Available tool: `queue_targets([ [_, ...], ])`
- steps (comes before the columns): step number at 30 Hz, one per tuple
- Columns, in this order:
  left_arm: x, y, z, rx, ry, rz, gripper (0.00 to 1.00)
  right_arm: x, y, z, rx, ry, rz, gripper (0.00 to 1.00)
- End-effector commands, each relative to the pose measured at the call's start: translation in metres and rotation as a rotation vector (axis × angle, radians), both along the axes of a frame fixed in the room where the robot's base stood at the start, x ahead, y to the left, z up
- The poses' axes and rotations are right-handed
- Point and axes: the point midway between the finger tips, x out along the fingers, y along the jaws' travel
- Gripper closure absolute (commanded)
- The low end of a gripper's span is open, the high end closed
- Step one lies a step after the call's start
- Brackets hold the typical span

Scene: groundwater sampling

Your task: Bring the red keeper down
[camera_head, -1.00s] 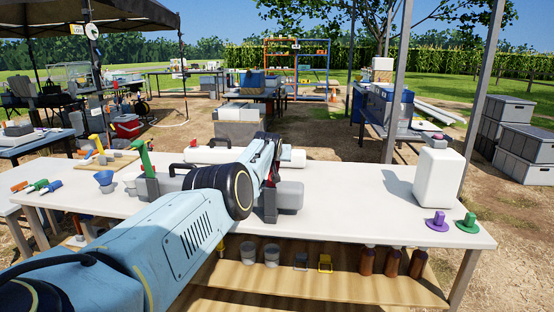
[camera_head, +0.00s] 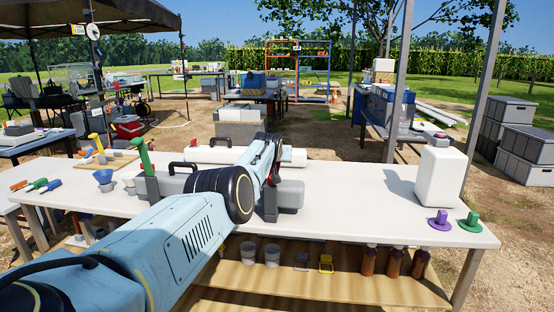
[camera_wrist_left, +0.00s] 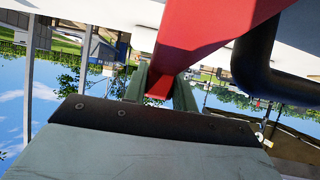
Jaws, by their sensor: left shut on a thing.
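The red keeper is a red bar (camera_wrist_left: 205,35) that fills the top middle of the left wrist view. In the head view only a small red part (camera_head: 275,172) shows beside my gripper, at the right end of a grey fixture (camera_head: 180,185) on the white table. My left gripper (camera_wrist_left: 160,88) is shut on the red keeper, its fingers at the bar's narrow end. In the head view my left gripper (camera_head: 274,165) is mostly hidden by my own wrist. A green upright lever (camera_head: 146,158) stands at the fixture's left end. My right gripper is not in view.
A white jug (camera_head: 440,176), a purple cap (camera_head: 440,220) and a green cap (camera_head: 470,221) stand at the right of the table (camera_head: 350,210). A blue funnel (camera_head: 104,178) is at the left. The table between fixture and jug is clear. Brown bottles (camera_head: 394,263) stand on the shelf below.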

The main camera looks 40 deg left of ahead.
Motion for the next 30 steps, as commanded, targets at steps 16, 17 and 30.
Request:
queue_targets([
  [16, -0.0014, -0.0011, -0.0082, -0.005, 0.014, -0.001, 1.0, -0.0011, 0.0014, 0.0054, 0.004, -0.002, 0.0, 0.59],
  [17, -0.0014, -0.0011, -0.0082, -0.005, 0.014, -0.001, 1.0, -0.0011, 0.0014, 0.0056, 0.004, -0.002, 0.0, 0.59],
  [30, -0.001, -0.001, -0.0064, -0.004, 0.01, -0.002, 0.51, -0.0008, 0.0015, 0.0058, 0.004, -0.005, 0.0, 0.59],
])
